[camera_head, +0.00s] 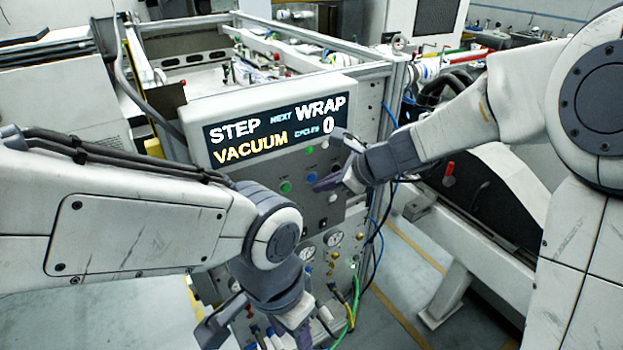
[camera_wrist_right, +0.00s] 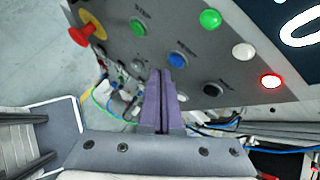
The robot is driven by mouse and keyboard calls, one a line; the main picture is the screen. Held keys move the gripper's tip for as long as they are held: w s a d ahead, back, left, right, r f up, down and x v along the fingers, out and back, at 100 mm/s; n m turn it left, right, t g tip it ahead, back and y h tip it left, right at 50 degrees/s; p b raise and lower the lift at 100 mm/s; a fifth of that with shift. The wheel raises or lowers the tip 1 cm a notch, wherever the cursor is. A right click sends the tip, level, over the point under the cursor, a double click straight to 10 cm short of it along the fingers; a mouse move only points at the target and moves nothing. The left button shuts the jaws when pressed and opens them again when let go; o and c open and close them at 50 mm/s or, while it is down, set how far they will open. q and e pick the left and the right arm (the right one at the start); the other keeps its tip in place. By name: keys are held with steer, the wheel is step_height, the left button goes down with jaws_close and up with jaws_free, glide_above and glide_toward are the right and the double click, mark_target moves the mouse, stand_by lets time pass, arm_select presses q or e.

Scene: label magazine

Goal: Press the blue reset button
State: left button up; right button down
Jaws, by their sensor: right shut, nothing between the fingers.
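The control panel (camera_head: 270,172) carries a blue button (camera_head: 311,178) beside a green button (camera_head: 285,187). In the right wrist view the blue button (camera_wrist_right: 178,60) is close to the fingertips, just up and right of them. My right gripper (camera_head: 320,187) is shut and empty, with its purple fingers pointing at the panel beside the blue button. In the wrist view its tips (camera_wrist_right: 160,73) are together; I cannot tell whether they touch the panel. My left gripper (camera_head: 258,326) hangs low before the panel, partly hidden by its wrist, and its jaw state is unclear.
Nearby buttons are green (camera_wrist_right: 210,18), white (camera_wrist_right: 243,51), black (camera_wrist_right: 213,89) and lit red (camera_wrist_right: 270,82). A red-and-yellow knob (camera_wrist_right: 88,30) stands out. The display (camera_head: 275,128) reads STEP VACUUM, NEXT WRAP, CYCLES 0. Gauges (camera_head: 333,239) and hoses sit below.

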steer(key=shift+w, duration=0.1)
steer(key=shift+w+a, duration=0.25)
steer(key=shift+w, duration=0.05)
steer(key=shift+w+a, duration=0.2)
steer(key=shift+w, duration=0.1)
stand_by(0.9)
stand_by(0.3)
steer(key=shift+s+d, duration=0.45)
steer(key=shift+s, duration=0.2)
steer(key=shift+s+d+b, duration=0.35)
steer(key=shift+s+d, duration=0.4)
steer(key=shift+s, duration=0.25)
steer(key=shift+s+d+b, duration=0.35)
steer(key=shift+s+d, duration=0.4)
steer(key=shift+s, duration=0.25)
